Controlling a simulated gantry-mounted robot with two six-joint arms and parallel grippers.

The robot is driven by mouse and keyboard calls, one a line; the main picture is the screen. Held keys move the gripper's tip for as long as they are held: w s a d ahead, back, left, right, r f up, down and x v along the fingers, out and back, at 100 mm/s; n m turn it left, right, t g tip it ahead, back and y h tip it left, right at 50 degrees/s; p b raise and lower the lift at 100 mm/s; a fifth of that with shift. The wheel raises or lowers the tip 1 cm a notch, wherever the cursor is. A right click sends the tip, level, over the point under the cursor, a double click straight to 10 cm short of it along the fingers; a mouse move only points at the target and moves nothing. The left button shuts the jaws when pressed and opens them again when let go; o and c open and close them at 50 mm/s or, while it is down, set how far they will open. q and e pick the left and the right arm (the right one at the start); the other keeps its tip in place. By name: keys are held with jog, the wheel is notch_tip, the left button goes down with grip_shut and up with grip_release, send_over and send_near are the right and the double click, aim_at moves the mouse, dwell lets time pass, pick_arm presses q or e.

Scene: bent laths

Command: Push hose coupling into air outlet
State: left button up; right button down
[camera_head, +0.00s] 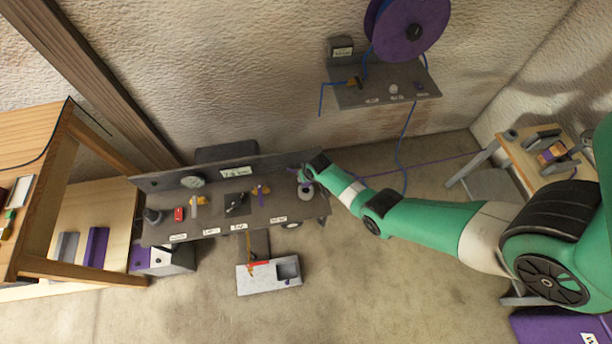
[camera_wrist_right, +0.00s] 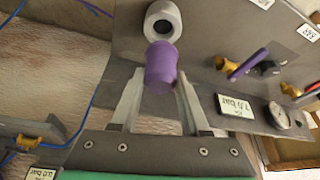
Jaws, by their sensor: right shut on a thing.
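The purple hose coupling (camera_wrist_right: 160,68) is between the two fingers of my right gripper (camera_wrist_right: 158,98), which is shut on it. The air outlet (camera_wrist_right: 163,18) is a white ring with a dark hole, just beyond the coupling in the right wrist view. The coupling's far end overlaps the ring's lower edge in that view; I cannot tell whether they touch. In the head view the white outlet (camera_head: 306,191) is at the right end of the grey panel (camera_head: 215,222), with my right gripper (camera_head: 303,176) over it. The coupling is mostly hidden there. My left gripper is out of view.
A grey wall shelf (camera_head: 380,88) stands behind, under a purple reel (camera_head: 412,28). A blue hose (camera_head: 405,140) hangs from there. A white box (camera_head: 268,278) is below the panel.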

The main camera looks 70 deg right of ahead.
jog(key=shift+f+b, duration=1.6)
jog(key=shift+f, duration=0.5)
jog(key=shift+f, duration=0.2)
jog(key=shift+f+b, duration=0.2)
jog(key=shift+b, duration=0.25)
jog(key=shift+f, duration=0.15)
jog(key=shift+f+b, duration=0.15)
jog(key=shift+b, duration=0.2)
jog(key=shift+f+b, duration=0.3)
jog(key=shift+f, duration=0.05)
dwell(0.3)
grip_release()
dwell(0.5)
